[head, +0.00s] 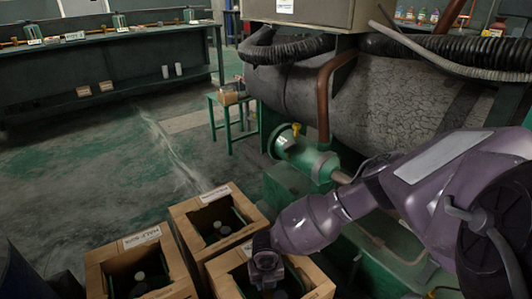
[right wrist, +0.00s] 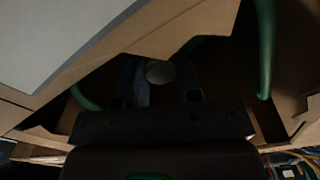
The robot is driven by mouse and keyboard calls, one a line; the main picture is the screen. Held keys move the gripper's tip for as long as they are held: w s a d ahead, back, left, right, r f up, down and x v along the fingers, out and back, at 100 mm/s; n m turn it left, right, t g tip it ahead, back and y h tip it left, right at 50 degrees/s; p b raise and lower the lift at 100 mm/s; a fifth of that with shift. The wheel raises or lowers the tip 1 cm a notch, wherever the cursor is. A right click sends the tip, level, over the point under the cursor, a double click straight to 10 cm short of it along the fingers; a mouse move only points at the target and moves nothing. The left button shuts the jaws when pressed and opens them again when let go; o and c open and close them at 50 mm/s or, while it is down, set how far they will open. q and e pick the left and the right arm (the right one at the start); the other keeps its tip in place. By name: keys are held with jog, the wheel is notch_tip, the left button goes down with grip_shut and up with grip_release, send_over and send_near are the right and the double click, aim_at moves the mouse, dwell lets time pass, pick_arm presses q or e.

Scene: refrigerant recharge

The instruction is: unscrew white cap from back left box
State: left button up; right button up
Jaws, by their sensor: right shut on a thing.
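Three open cardboard boxes stand at the bottom of the head view: a left one (head: 95,275), a back one (head: 180,211) and a right one (head: 318,290). My right gripper (head: 266,277) points down into the right box, from the right. In the right wrist view its two fingers (right wrist: 163,85) are on either side of a round pale-grey cap (right wrist: 160,72), shut on it. Green curved handles (right wrist: 265,50) show inside that box. Small caps also show in the left box (head: 140,276) and the back box (head: 217,225). My left gripper is not in view.
A large grey tank (head: 400,95) with a green valve fitting (head: 300,152) and a brown pipe (head: 328,100) stands behind my right arm. A small green stool (head: 228,105) and a long workbench (head: 110,45) are farther back.

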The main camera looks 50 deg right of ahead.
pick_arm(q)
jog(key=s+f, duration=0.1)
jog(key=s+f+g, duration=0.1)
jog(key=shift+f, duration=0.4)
pick_arm(e)
jog(key=shift+s+d+f, duration=0.1)
jog(key=shift+s, duration=0.05)
jog(key=shift+r+p, duration=0.6)
jog(key=shift+r, duration=0.05)
jog(key=shift+r+p, duration=0.85)
jog(key=shift+r, duration=0.65)
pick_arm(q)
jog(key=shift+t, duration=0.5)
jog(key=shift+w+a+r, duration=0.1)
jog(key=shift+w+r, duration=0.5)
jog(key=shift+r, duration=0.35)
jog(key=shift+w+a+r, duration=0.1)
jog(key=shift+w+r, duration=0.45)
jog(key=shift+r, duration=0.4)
pick_arm(e)
jog(key=shift+r, duration=0.4)
